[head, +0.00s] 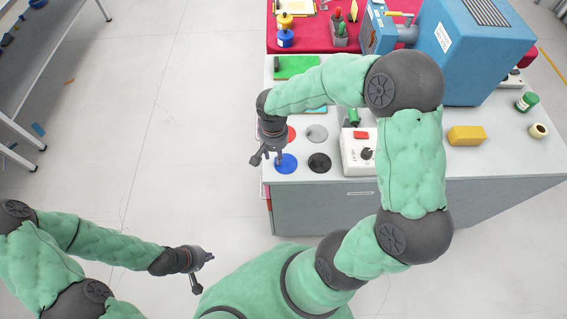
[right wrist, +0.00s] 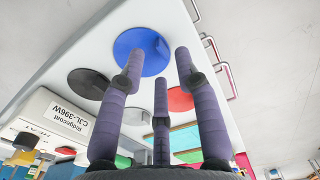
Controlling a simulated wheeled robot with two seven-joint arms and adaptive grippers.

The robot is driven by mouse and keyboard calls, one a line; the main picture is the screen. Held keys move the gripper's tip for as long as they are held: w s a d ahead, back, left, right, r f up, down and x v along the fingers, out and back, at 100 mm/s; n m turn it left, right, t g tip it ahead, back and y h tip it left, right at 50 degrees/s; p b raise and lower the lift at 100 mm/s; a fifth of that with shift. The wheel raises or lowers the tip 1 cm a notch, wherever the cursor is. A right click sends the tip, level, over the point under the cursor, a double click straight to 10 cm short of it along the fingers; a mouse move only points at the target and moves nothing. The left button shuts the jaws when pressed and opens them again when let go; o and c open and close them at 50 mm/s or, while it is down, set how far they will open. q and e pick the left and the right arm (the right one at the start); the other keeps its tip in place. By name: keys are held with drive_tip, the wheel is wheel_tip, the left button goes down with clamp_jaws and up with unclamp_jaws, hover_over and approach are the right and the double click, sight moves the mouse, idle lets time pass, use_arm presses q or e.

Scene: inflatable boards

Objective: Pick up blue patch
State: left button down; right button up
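The blue patch (head: 287,164) is a flat round disc lying near the front left corner of the grey worktop (head: 462,168). My right gripper (head: 268,160) is just left of it in the head view, above the worktop's left edge, with its fingers spread and empty. In the right wrist view the blue patch (right wrist: 156,58) lies beyond the open fingertips (right wrist: 160,62), with a visible gap between the fingers. My left gripper (head: 204,273) is low at the left, over the floor, its fingers apart and empty.
A black disc (head: 319,163), a grey disc (head: 317,133) and a partly hidden red disc (head: 291,133) lie near the blue patch. A white box (head: 352,158) with a red button stands to the right. A yellow block (head: 466,135) is further right.

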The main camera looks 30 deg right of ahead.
sight(275, 163)
wheel_tip(275, 163, down, 4)
drive_tip(key=shift+s+f+b, duration=0.15)
drive_tip(key=shift+f+b, duration=0.1)
drive_tip(key=shift+b, duration=0.45)
clamp_jaws()
drive_tip(key=shift+r, duration=0.15)
drive_tip(key=shift+r+p, duration=0.3)
drive_tip(key=shift+r, duration=0.25)
wheel_tip(275, 163, up, 2)
drive_tip(key=shift+r+p, duration=0.15)
drive_tip(key=shift+p, duration=0.2)
drive_tip(key=s+r+p, duration=0.2)
drive_tip(key=s+r, duration=0.2)
drive_tip(key=s, duration=0.3)
drive_tip(key=s+a+r+p, duration=0.1)
drive_tip(key=s+r+p, duration=0.1)
drive_tip(key=s+r, duration=0.3)
drive_tip(key=shift+s+r, duration=0.2)
drive_tip(key=shift+s, duration=0.8)
